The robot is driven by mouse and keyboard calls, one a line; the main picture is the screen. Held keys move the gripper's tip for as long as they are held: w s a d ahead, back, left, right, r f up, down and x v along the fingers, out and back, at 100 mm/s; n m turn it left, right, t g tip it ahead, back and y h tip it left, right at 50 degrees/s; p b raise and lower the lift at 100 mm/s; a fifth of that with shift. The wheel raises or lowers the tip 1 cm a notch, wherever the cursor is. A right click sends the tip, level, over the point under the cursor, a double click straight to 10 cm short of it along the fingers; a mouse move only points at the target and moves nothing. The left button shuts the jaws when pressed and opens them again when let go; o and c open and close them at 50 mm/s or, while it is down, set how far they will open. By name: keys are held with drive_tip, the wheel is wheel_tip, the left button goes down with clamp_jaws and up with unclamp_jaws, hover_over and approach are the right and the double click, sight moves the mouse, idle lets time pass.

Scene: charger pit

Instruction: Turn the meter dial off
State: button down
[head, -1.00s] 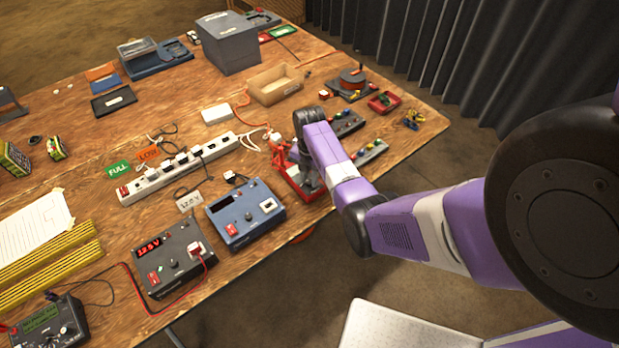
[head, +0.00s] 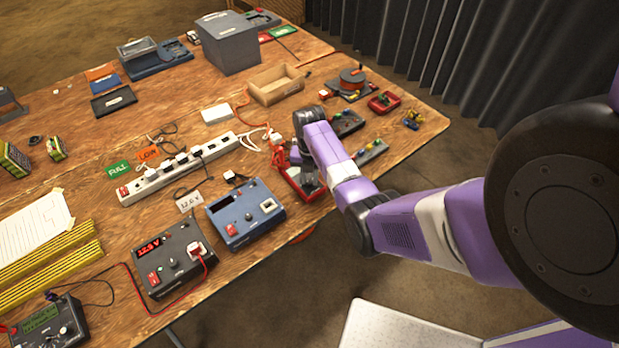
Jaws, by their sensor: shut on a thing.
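The red meter (head: 290,188) lies near the table's right front edge, a red case with a dark face and red leads at its left. My arm reaches over it from the right. My gripper (head: 309,178) points down at the meter's face, partly covered by my own wrist and forearm. It is shut on what appears to be the meter dial. The dial itself and its pointer are hidden, so its setting cannot be read.
A blue power unit (head: 245,213) and a dark unit with a red display (head: 172,262) stand to the left. A white power strip (head: 178,168) lies behind. Small switch boxes (head: 372,152) and a red tray (head: 384,102) are close to my arm's right.

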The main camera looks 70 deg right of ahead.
sight(309, 181)
drive_tip(key=c, duration=1.2)
unclamp_jaws()
drive_tip(key=shift+r, duration=0.1)
wheel_tip(309, 181, up, 8)
drive_tip(key=shift+f+b, duration=0.2)
drive_tip(key=shift+b, duration=0.3)
